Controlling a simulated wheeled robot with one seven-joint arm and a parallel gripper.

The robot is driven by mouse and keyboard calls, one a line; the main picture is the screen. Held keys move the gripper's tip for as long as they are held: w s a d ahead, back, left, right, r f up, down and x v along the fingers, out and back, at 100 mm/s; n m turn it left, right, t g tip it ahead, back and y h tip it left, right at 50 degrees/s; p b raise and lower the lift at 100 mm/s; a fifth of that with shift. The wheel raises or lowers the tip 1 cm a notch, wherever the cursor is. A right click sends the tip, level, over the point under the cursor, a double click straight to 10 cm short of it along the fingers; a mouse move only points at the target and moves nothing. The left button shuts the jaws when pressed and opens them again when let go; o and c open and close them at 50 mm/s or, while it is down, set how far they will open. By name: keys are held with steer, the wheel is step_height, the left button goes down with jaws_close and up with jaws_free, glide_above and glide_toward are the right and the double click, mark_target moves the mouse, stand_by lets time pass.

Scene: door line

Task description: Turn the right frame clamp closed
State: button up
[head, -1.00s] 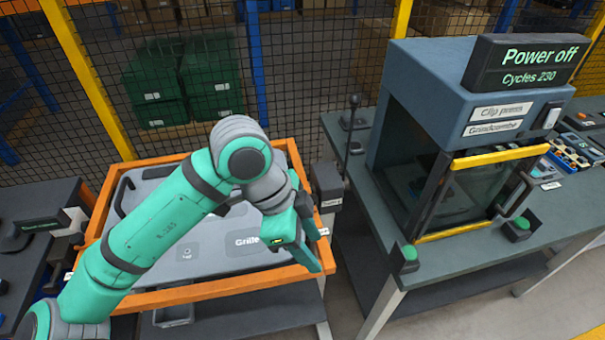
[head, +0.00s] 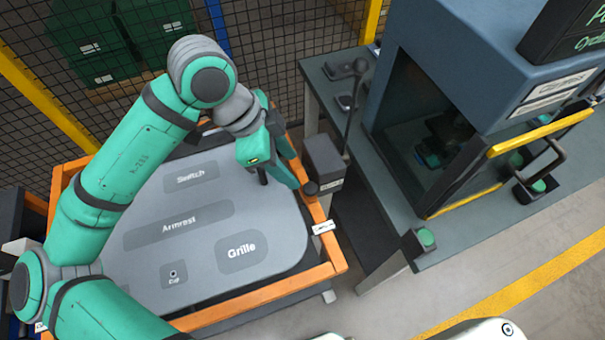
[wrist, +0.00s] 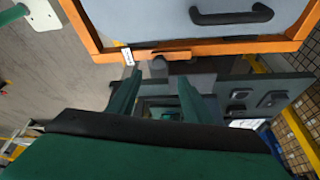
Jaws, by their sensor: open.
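The right frame clamp (head: 322,160) is a dark block on the right rail of the orange frame. A thin dark lever with a round knob (head: 358,67) stands up beside it, slightly tilted; I cannot tell whether it belongs to the clamp. A small round brown-black knob sits at the block's front left. My gripper (head: 280,172) is just left of the clamp, above the panel's right edge, apart from the block. In the wrist view my gripper (wrist: 159,78) has its fingers spread, with a dark rounded part of the clamp (wrist: 159,66) beyond the gap. Nothing is held.
The grey panel (head: 200,215) lies in the orange frame (head: 265,295). A white tag (head: 323,228) hangs on the right rail. The bench (head: 395,215) with the blue-grey machine (head: 455,50) stands close on the right. A mesh fence (head: 270,50) is behind.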

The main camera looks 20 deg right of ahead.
mark_target(309, 188)
steer(key=x, duration=0.9)
steer(key=shift+f, duration=0.1)
jaws_close()
